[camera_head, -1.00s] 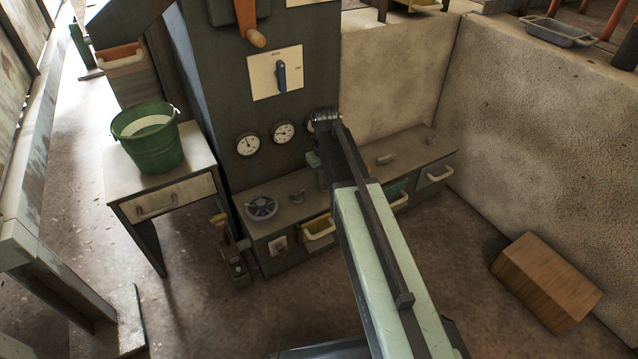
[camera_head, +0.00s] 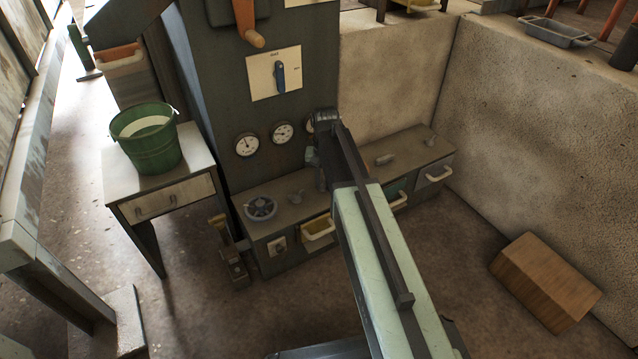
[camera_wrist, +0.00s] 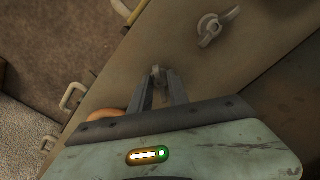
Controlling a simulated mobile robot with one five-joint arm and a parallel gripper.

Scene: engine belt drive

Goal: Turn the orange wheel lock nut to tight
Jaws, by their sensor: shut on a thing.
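In the wrist view, my gripper (camera_wrist: 158,92) has its two dark fingers close together on a small grey upright tab (camera_wrist: 156,72), which appears to be the lock nut. Its base is mostly hidden by the fingers. A curved orange rim (camera_wrist: 104,114), seemingly the orange wheel, shows just left of the fingers and is mostly covered by my gripper's body. In the head view my arm reaches over the low bench, and its wrist hides the fingertips and the nut.
A grey wing-shaped handle (camera_wrist: 214,28) stands on the bench top (camera_head: 345,178) near the gripper. A round finned part (camera_head: 260,208) sits at the bench's left end. The panel with gauges (camera_head: 246,144) rises behind. A wooden block (camera_head: 545,282) lies on the floor at right.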

